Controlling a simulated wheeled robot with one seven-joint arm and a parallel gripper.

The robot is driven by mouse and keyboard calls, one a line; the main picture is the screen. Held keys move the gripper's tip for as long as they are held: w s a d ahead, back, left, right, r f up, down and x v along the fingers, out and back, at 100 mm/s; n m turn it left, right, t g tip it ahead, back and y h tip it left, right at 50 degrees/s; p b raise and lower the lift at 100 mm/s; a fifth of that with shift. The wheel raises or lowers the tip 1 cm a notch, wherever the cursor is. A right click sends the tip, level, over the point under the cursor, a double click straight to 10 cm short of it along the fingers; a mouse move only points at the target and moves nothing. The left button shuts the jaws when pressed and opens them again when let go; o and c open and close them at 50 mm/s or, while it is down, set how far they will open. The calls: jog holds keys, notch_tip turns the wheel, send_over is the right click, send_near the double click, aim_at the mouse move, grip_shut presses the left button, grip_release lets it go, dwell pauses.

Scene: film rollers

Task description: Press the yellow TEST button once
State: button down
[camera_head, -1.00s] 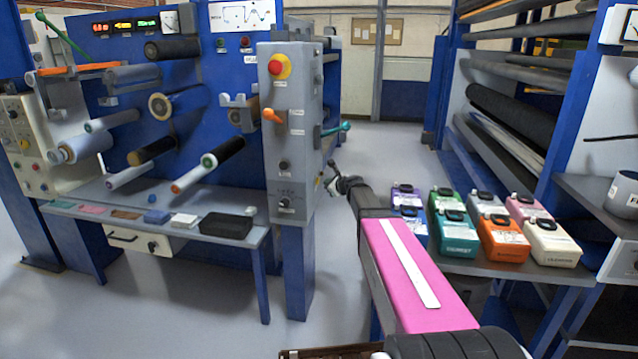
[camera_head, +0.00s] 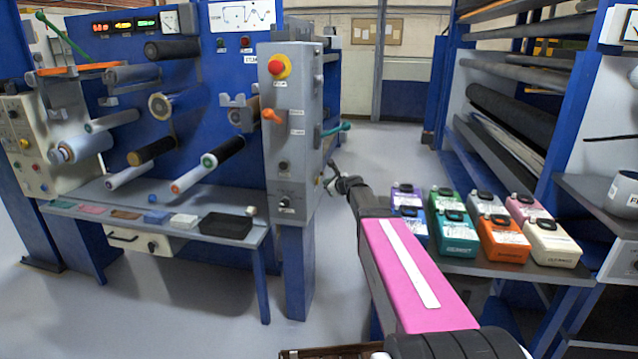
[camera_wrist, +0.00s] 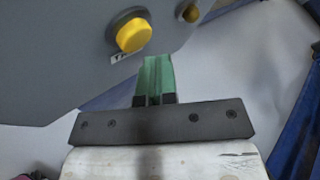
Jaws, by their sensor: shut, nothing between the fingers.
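The round yellow button (camera_wrist: 133,36) stands out from a grey panel face at the upper left of the wrist view. A label under it is partly cut off by my gripper's angle, with only a letter or so legible. My gripper (camera_wrist: 156,62) is shut, its green fingertips together and empty, just below and right of the button in that view. I cannot tell the remaining gap in depth. In the head view my gripper (camera_head: 335,178) is beside the right face of the grey control column (camera_head: 290,140); the button is not clear there.
Several coloured boxes (camera_head: 458,232) stand on a shelf at right.

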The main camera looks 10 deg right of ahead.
jog(key=shift+w+a, duration=0.1)
jog(key=shift+a, duration=0.25)
jog(key=shift+w+a, duration=0.15)
jog(key=shift+a, duration=0.3)
dwell(0.9)
jog(key=shift+d, duration=0.1)
jog(key=shift+s+d, duration=0.3)
jog(key=shift+d, duration=0.45)
jog(key=shift+d, duration=0.1)
jog(key=shift+s+d, duration=0.25)
jog(key=shift+d, duration=0.5)
jog(key=shift+s+d, duration=0.25)
jog(key=shift+d, duration=0.5)
jog(key=shift+s+d, duration=0.25)
jog(key=shift+d, duration=0.5)
